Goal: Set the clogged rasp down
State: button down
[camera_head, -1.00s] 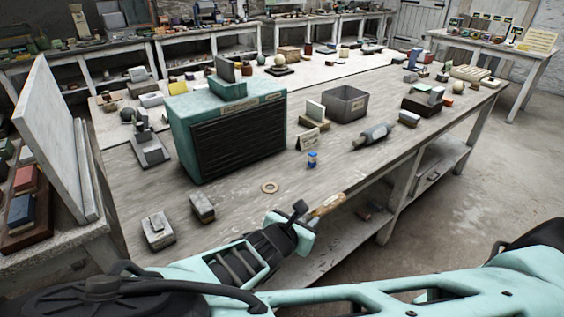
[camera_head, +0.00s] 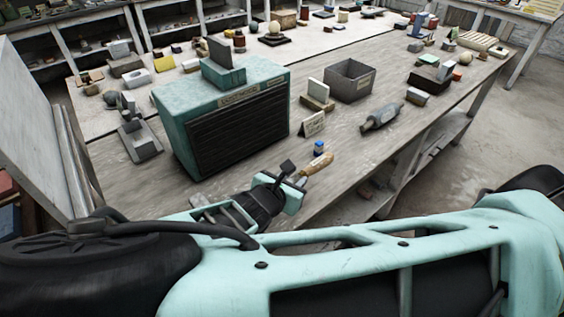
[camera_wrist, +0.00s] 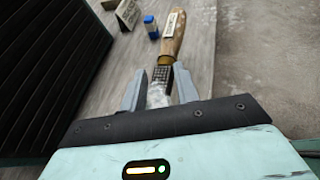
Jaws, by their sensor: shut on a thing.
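The rasp has a tan wooden handle (camera_head: 318,164), and it also shows in the wrist view (camera_wrist: 172,38). Its toothed grey metal part (camera_wrist: 160,85) runs back between my fingers. My gripper (camera_head: 292,180) is shut on this metal part, with the handle pointing away from me. In the wrist view, the two grey fingers of my gripper (camera_wrist: 158,90) flank the rasp. The rasp is over the front part of the grey wooden bench (camera_head: 345,190). I cannot tell whether it touches the top. My arm hides the bench's near left part.
A teal cabinet (camera_head: 172,108) with a black slatted front stands left of my gripper. A grey bin (camera_head: 351,80) and a grey roller-like tool (camera_head: 381,117) lie farther back. Bare bench shows around them.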

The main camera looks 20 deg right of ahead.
jog(key=shift+r, duration=0.1)
jog(key=shift+s+m, duration=0.1)
jog(key=shift+m, duration=0.3)
jog(key=shift+f+b, duration=1.55)
jog(key=shift+f, duration=1.1)
jog(key=shift+p, duration=0.55)
jog(key=shift+f+b, duration=0.4)
jog(key=shift+f, duration=0.35)
jog(key=c, duration=1)
grip_release()
jog(key=shift+o, duration=0.2)
